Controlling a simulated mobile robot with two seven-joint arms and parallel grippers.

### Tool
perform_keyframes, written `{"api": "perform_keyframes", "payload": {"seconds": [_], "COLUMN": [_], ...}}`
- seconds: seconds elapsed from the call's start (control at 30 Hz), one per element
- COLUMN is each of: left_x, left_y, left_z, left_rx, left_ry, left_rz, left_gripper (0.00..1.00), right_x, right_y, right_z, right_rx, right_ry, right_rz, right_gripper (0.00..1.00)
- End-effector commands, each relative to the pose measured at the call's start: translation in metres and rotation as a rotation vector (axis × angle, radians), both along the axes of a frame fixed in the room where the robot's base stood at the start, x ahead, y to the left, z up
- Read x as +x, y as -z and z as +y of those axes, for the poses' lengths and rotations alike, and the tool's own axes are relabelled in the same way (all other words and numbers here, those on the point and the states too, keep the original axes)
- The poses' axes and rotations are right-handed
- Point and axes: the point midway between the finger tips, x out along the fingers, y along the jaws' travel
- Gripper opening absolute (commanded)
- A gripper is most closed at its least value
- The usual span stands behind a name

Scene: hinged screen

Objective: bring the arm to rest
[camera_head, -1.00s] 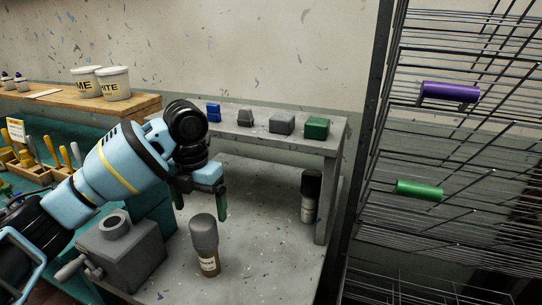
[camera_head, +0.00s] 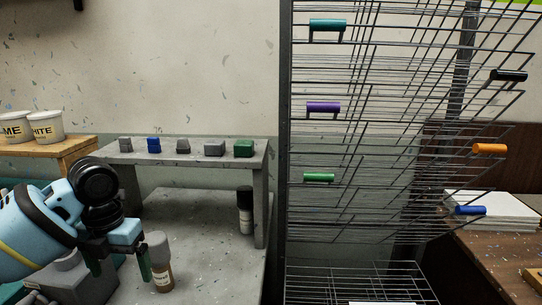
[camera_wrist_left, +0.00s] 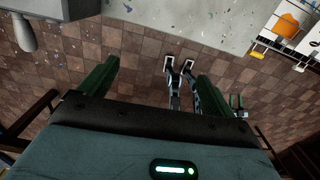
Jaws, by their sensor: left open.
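My left gripper (camera_head: 117,262) comes in from the left in the head view, above the grey bench. Its green fingers are apart and nothing is between them. A grey-capped bottle (camera_head: 160,262) stands upright on the bench, just right of the fingers in the picture; I cannot tell the gap. In the left wrist view the open fingers (camera_wrist_left: 150,80) show over a brown tiled floor, with nothing held. My right gripper is not seen.
A wire rack (camera_head: 345,145) with coloured handles stands right of the bench. A raised shelf (camera_head: 180,154) carries several small blocks. A black-capped bottle (camera_head: 245,212) stands beneath it. A grey vice-like block (camera_head: 75,283) sits near my left arm. White sheets (camera_head: 500,205) lie at right.

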Motion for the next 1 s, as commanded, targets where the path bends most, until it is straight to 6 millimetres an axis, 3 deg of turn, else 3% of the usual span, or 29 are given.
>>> {"api": "perform_keyframes", "payload": {"seconds": [0.03,0.27,0.47,0.7,1.0], "left_x": [-0.004,-0.016,-0.040,-0.087,-0.155], "left_y": [0.017,0.066,0.122,0.187,0.241], "left_z": [-0.008,-0.037,-0.070,-0.110,-0.137], "left_rx": [-0.002,-0.023,-0.069,-0.162,-0.269], "left_ry": [-0.024,-0.187,-0.404,-0.787,-1.364], "left_rz": [0.010,0.004,0.003,0.023,0.090], "left_gripper": [0.90,0.90,0.90,0.90,0.90], "right_x": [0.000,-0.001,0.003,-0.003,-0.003], "right_y": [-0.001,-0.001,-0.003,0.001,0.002], "right_z": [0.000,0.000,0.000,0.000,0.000], "right_rx": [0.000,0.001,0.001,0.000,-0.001], "right_ry": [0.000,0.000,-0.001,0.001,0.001], "right_rz": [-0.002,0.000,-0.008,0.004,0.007], "right_gripper": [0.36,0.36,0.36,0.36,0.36]}}
